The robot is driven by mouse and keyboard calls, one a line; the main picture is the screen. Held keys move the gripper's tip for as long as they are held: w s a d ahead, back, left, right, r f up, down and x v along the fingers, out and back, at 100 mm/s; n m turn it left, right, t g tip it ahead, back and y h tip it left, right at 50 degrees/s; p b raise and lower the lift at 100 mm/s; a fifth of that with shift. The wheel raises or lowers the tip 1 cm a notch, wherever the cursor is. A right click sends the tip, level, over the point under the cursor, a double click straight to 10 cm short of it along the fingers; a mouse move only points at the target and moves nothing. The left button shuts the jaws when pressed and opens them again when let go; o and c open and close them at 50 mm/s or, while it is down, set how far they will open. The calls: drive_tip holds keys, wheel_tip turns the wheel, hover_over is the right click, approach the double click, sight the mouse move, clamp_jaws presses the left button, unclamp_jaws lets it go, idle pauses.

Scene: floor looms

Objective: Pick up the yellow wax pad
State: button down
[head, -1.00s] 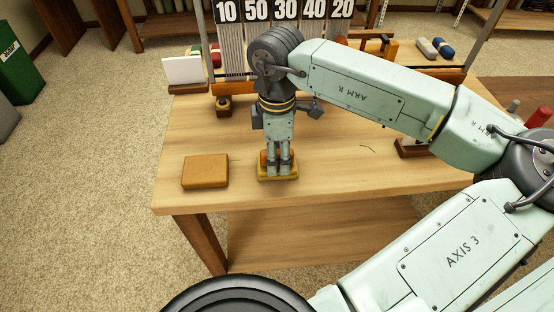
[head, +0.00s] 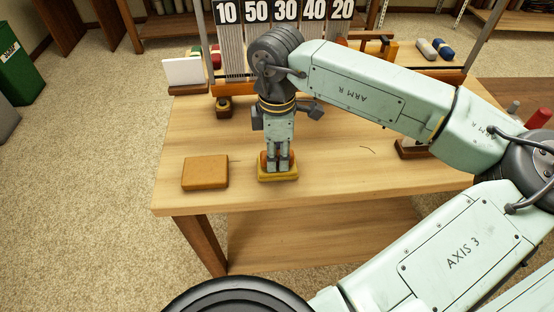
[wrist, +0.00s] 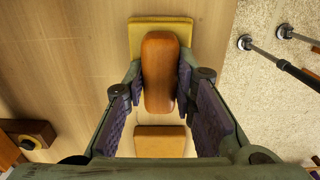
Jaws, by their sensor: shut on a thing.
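The yellow wax pad (head: 291,178) lies flat on the table, a yellow slab with an orange-brown rounded upper part. In the wrist view the slab's yellow end (wrist: 160,24) shows beyond that upper part (wrist: 160,75). My gripper (head: 278,168) points straight down over it. In the wrist view the purple-padded fingers of my gripper (wrist: 159,88) stand on both sides of the orange-brown part, shut on it. The fingers hide part of the pad in the head view. I see no gap between pad and table.
A tan block (head: 205,172) lies on the table (head: 330,165) just left of the pad. A small dark block with a knob (head: 222,107) and a white card (head: 184,71) are behind. Number cards hang at the back. The table front right of the pad is clear.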

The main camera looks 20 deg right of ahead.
drive_tip(key=shift+r, duration=0.1)
wheel_tip(320, 180, up, 18)
drive_tip(key=p, duration=0.8)
drive_tip(key=c, duration=1.9)
unclamp_jaws()
drive_tip(key=c, duration=0.5)
